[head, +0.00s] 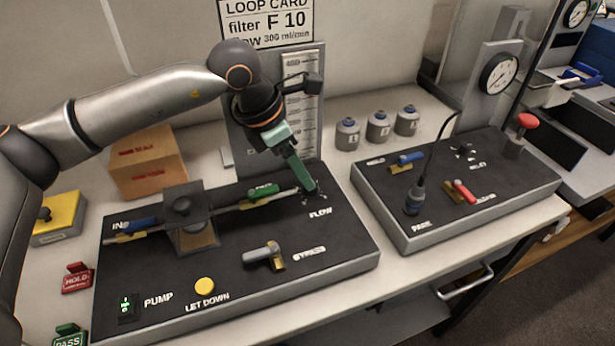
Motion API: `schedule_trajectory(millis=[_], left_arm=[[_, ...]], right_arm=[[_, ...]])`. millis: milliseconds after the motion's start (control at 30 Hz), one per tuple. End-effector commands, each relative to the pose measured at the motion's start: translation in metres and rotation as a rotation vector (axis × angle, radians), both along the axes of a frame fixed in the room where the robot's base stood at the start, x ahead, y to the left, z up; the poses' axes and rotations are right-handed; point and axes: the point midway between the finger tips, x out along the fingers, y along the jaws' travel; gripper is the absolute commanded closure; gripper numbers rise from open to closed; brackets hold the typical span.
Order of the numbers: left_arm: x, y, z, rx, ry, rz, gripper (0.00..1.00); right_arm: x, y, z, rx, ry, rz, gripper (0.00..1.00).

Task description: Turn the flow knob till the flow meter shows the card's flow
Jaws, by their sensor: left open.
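The flow knob (319,198) sits above the FLOW label on the dark left panel (325,240), mostly hidden by my gripper. My left gripper (307,188) comes down from above with its green fingers at the knob; whether they touch it I cannot tell. The left gripper is open. The flow meter (304,72) is an upright pale scale behind the panel, partly covered by my arm; its reading cannot be made out. The card (268,20) above it reads filter F 10, and its partly covered lower line reads flow 300 ml/min. My right gripper is not in view.
Near the knob are a green-handled valve (262,192) and a grey BYPASS lever (263,254). A lit PUMP switch (127,306) and a yellow LET DOWN button (204,286) are in front. A second panel (455,185) with a gauge (498,73) stands right.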

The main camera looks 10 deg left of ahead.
Motion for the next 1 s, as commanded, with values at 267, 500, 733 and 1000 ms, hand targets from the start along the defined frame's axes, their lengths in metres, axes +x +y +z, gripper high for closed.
schedule_trajectory(millis=[267, 500, 733, 1000], left_arm=[[0.009, -0.012, -0.036, -0.001, 0.002, 0.0, 0.31], [0.01, -0.015, -0.042, -0.001, -0.001, -0.001, 0.31], [0.01, -0.015, -0.042, -0.002, 0.0, 0.0, 0.4], [0.01, -0.014, -0.042, -0.002, 0.0, 0.0, 0.7]], right_arm=[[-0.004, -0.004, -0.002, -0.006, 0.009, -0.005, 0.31], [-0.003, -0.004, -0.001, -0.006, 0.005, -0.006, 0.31], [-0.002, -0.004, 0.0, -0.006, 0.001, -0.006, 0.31], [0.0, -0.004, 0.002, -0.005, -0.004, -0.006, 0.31]])
